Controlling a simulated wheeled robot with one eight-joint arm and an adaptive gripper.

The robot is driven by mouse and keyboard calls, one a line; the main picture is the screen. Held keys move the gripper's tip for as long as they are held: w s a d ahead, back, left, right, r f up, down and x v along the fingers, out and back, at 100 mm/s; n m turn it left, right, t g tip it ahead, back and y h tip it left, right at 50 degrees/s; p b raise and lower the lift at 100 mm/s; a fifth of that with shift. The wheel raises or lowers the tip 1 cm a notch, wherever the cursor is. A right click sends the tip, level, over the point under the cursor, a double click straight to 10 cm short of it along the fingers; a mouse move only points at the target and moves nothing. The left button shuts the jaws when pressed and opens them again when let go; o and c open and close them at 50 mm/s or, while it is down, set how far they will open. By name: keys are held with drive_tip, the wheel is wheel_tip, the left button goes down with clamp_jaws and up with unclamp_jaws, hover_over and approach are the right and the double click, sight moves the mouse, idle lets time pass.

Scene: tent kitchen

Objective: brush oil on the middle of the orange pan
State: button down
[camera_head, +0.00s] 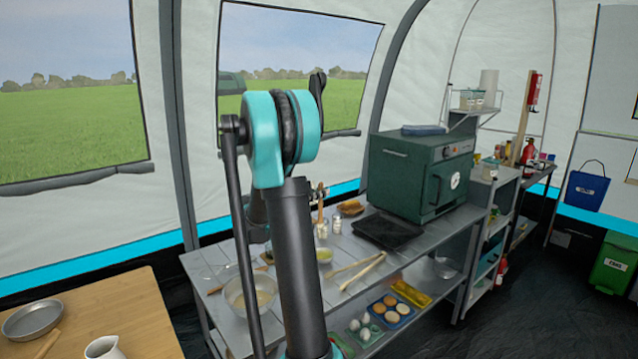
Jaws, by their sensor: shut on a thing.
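My gripper (318,192) is mostly hidden behind my own arm; only its tip shows, over the metal counter. It is shut on a thin upright wooden handle (320,209), which looks like the brush. Its bristles cannot be made out. A small bowl with yellowish-green content (324,255), perhaps oil, stands on the counter below it. I see no clearly orange pan. A round grey pan (32,320) lies on the wooden table at the lower left.
The metal counter (215,265) carries a mixing bowl (262,300), wooden utensils (362,270), a black tray (388,232) and a green oven (415,180). Its lower shelf holds eggs (389,301). A white jug (103,348) stands on the wooden table (110,310).

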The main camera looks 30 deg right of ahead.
wheel_tip(320, 180, down, 8)
drive_tip(key=shift+s+d+f, duration=0.15)
drive_tip(key=shift+s+d, duration=0.15)
idle(0.6)
idle(0.6)
drive_tip(key=shift+r, duration=3)
drive_tip(key=shift+r, duration=2)
